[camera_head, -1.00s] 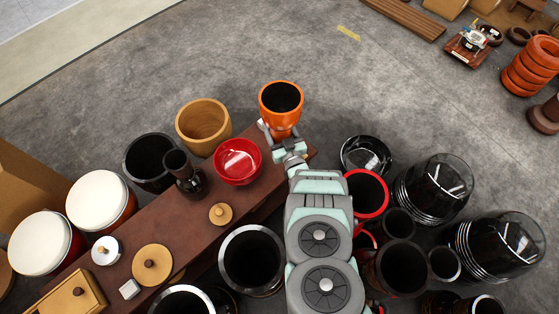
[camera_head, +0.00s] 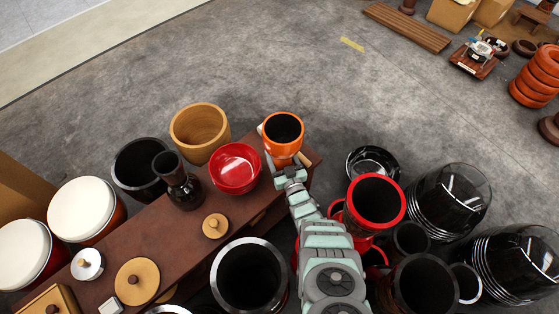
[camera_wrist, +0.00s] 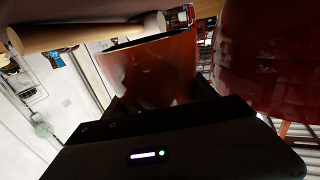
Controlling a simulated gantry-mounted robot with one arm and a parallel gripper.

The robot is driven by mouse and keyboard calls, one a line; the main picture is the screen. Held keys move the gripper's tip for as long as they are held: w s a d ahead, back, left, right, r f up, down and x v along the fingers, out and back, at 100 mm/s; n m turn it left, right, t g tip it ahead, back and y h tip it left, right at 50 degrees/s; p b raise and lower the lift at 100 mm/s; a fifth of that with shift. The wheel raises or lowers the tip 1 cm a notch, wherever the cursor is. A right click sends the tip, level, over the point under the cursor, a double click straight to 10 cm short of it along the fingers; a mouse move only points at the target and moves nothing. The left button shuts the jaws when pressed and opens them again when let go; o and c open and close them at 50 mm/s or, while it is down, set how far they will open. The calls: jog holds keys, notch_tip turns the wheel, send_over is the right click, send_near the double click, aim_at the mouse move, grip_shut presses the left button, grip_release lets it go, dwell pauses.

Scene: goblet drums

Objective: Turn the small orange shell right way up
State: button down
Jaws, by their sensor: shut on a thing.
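The small orange shell (camera_head: 283,148) is at the far end of the dark red-brown bench (camera_head: 140,240). Its wide mouth faces up, showing a dark inside, and its narrower part points down. My gripper (camera_head: 286,170) is shut on its near lower side. In the wrist view the shell (camera_wrist: 155,70) fills the space ahead of the gripper body, and the jaw contact is mostly dark. I cannot tell whether the shell's base touches the bench, as the gripper and the shell hide it.
A red bowl (camera_head: 235,168) stands close left of the shell, with a dark goblet-shaped piece (camera_head: 178,185) beyond it. A tan wooden shell (camera_head: 199,130) stands behind the bench. A light wooden rod (camera_wrist: 75,35) shows by the shell. Black and red drums crowd the right; floor behind is clear.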

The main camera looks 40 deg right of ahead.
jog(key=shift+f+b, duration=1.35)
jog(key=shift+f, duration=0.55)
jog(key=shift+r, duration=0.1)
jog(key=shift+c, duration=1.4)
grip_release()
jog(key=shift+f, duration=0.2)
jog(key=shift+s+a+r, duration=0.1)
jog(key=shift+s+a, duration=0.05)
jog(key=shift+o, duration=0.5)
jog(key=p+v, duration=0.6)
jog(key=v, duration=0.4)
jog(key=shift+s+a+r, duration=0.2)
jog(key=shift+a+r, duration=0.05)
jog(key=shift+w, duration=0.1)
